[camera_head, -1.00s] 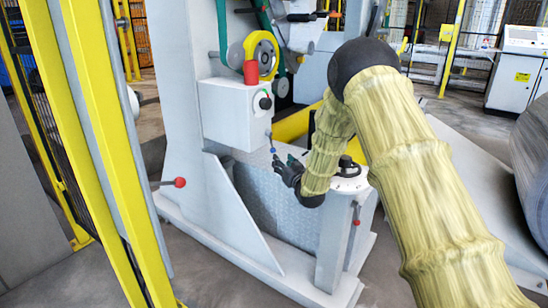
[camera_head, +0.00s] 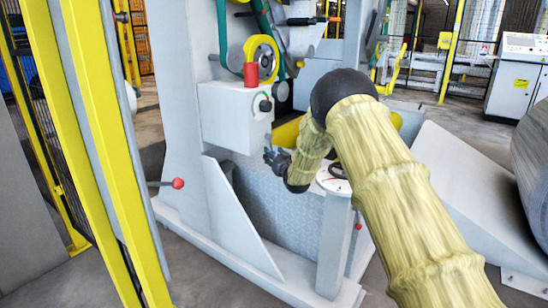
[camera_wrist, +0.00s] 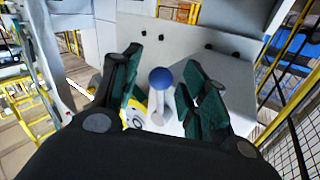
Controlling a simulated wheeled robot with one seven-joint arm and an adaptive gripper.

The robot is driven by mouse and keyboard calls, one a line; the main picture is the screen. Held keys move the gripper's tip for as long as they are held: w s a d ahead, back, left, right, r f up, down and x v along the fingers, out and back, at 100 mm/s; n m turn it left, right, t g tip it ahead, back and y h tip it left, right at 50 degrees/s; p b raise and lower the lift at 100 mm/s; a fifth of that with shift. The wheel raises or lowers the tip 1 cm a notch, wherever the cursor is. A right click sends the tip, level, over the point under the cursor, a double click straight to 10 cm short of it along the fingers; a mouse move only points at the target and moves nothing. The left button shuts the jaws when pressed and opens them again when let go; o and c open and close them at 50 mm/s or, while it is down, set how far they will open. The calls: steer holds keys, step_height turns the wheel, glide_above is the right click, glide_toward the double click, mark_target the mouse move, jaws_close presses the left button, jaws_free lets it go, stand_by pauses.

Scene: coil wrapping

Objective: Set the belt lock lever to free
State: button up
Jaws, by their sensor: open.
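A lever with a blue ball knob and a pale stem (camera_wrist: 160,78) shows in the wrist view, between the two dark green fingers of my gripper (camera_wrist: 164,72). The fingers stand apart on either side of it, and I see no clear contact. Whether this lever is at free or locked cannot be told.
A lever with a red knob (camera_head: 178,183) sticks out at the machine's left. A red cylinder (camera_head: 251,75) and a black knob (camera_head: 265,105) are on the box. A grey post (camera_head: 334,245) stands beside my forearm. Yellow guard posts (camera_head: 95,150) stand at the left.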

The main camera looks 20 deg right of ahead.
jaws_close()
